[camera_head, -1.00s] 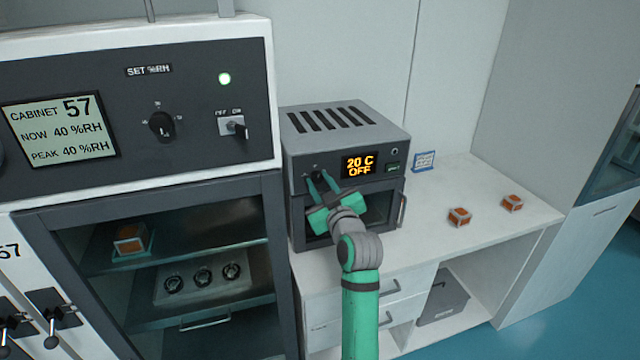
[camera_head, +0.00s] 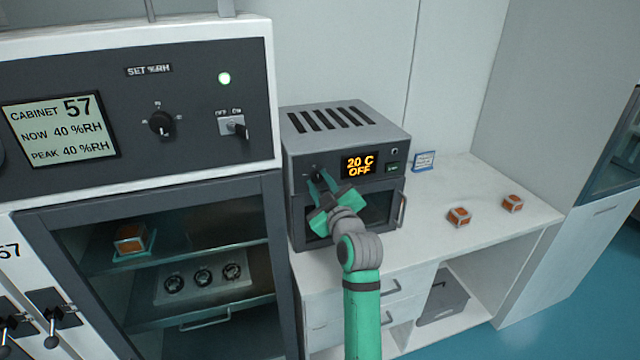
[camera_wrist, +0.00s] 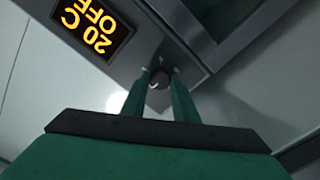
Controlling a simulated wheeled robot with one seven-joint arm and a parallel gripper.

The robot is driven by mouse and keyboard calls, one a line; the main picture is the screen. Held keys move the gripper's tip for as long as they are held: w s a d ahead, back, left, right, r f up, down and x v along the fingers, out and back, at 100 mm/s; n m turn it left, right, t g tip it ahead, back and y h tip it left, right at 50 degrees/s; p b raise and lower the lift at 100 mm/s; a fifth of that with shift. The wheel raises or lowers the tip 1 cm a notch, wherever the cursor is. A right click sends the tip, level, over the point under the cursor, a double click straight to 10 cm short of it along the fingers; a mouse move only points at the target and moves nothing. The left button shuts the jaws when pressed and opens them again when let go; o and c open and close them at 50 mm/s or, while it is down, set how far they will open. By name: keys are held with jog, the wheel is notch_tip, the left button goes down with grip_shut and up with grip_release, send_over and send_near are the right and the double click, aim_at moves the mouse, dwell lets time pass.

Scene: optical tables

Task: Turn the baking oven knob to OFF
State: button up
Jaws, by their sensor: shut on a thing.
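The baking oven (camera_head: 340,122) is a grey box with a slotted top, standing on the white bench. Its display (camera_head: 360,165) reads "20 C OFF" in orange; the display also shows upside down in the wrist view (camera_wrist: 95,27). The small dark oven knob (camera_head: 316,173) is on the front panel, left of the display. My green gripper (camera_head: 320,184) is at the knob with its fingers shut on it. In the wrist view the knob (camera_wrist: 159,76) shows between the two fingertips. The fingers partly hide it, and its pointer direction cannot be read.
A humidity cabinet (camera_head: 140,80) with its own knob and switch stands close on the left. The bench between oven and boxes is clear.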

jog(key=o, duration=1)
jog(key=shift+d+f, duration=0.15)
jog(key=shift+o, duration=0.3)
jog(key=v, duration=1)
jog(key=shift+s, duration=0.4)
jog(key=shift+d, duration=0.1)
